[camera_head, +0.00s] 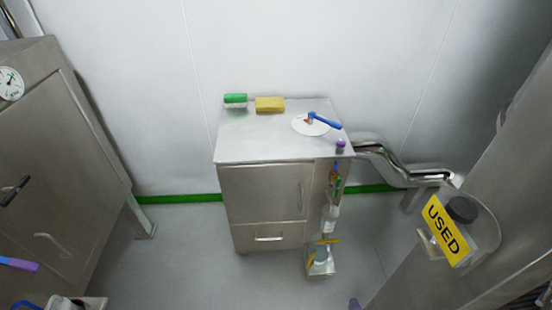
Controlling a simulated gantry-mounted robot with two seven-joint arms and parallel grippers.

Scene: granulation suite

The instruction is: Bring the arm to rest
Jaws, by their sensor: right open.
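I do not see my left gripper.
On the cabinet are a green-topped brush (236,99), a yellow sponge (270,104), a white disc (303,126) with a blue-handled tool (325,121), and a purple knob (340,145). A machine with a USED sign (446,231) stands right. Open floor (190,260) lies left of the cabinet.

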